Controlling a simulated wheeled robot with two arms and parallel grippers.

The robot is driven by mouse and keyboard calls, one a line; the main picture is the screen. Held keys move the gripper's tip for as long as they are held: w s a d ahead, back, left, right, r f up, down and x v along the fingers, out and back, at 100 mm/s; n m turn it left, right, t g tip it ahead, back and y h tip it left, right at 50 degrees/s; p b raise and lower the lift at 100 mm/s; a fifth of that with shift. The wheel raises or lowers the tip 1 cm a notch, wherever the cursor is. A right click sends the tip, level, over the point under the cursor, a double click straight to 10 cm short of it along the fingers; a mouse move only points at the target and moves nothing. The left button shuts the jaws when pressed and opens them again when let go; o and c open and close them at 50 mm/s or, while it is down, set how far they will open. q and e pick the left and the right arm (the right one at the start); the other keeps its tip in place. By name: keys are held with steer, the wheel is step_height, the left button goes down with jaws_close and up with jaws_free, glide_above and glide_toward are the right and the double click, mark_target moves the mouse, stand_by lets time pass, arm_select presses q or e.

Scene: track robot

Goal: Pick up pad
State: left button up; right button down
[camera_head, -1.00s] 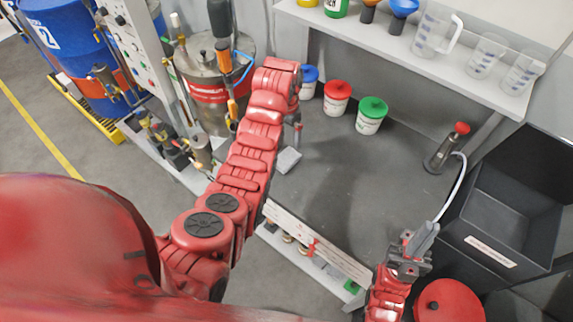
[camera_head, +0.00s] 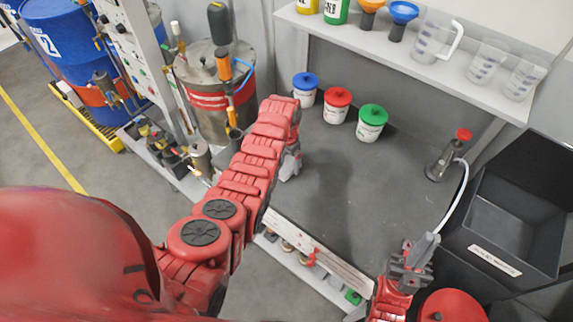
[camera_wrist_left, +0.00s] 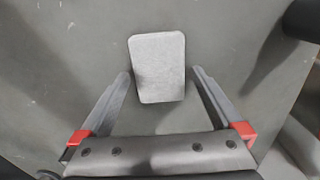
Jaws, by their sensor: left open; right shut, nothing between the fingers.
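The pad (camera_wrist_left: 157,62) is a light grey rounded rectangle lying flat on the dark bench top in the left wrist view. My left gripper (camera_wrist_left: 160,74) is open above it, one finger on each side of the pad's near half. The pad's far part reaches beyond the fingertips, and I see gaps on both sides. In the head view my left gripper (camera_head: 290,166) points down at the bench's left part and largely hides the pad. My right gripper (camera_head: 418,258) is shut at the bench's front right.
Three white tubs with blue (camera_head: 305,84), red (camera_head: 337,101) and green (camera_head: 371,120) lids stand behind my left gripper. A dark open bin (camera_head: 510,225) is at the right. A pump bottle (camera_head: 445,157) with a pale hose stands beside it. The bench's middle is clear.

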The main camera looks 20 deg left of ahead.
arm_select(q)
steer(key=shift+s+f, duration=0.1)
steer(key=shift+f, duration=0.65)
steer(key=c, duration=1.1)
steer(key=shift+c, duration=0.2)
steer(key=shift+r, duration=0.15)
